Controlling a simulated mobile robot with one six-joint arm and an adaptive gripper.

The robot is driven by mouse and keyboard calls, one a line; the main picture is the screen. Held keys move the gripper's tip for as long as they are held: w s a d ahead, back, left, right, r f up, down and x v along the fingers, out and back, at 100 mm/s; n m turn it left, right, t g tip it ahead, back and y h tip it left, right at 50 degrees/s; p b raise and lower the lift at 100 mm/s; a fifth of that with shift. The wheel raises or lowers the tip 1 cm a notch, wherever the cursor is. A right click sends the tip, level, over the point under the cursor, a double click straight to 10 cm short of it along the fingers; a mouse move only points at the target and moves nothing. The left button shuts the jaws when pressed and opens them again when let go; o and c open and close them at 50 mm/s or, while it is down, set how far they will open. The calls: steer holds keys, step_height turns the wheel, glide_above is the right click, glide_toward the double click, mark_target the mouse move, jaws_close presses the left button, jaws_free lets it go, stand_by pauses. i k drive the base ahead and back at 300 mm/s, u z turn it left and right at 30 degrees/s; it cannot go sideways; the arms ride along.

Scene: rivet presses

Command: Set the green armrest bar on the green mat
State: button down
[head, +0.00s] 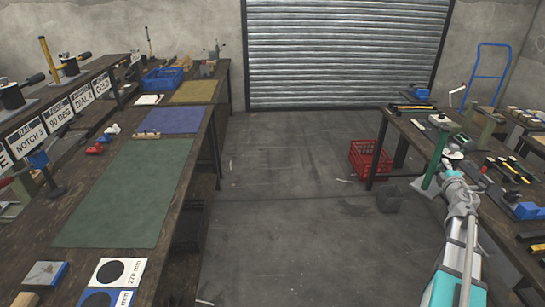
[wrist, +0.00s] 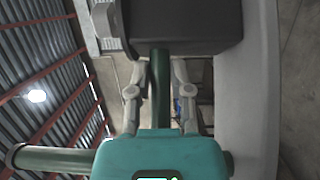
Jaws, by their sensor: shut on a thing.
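The green armrest bar (head: 435,162) stands roughly upright at the right of the head view, above the front edge of the right bench. My gripper (head: 451,174) is shut on it. In the wrist view the dark green bar (wrist: 160,95) runs between the two grey fingers (wrist: 159,80). A green tube (wrist: 55,159) also shows at the lower left there; how it joins the bar is hidden behind a teal housing. The green mat (head: 130,192) lies flat and bare on the left bench, far from my gripper.
A blue mat (head: 176,120) with a small block on its near edge lies beyond the green mat. White cards (head: 118,272) lie nearer. A red crate (head: 371,160) stands on the floor by the right bench (head: 415,135). The aisle between the benches is mostly clear.

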mark_target(128, 196)
steer(key=i, duration=1.1)
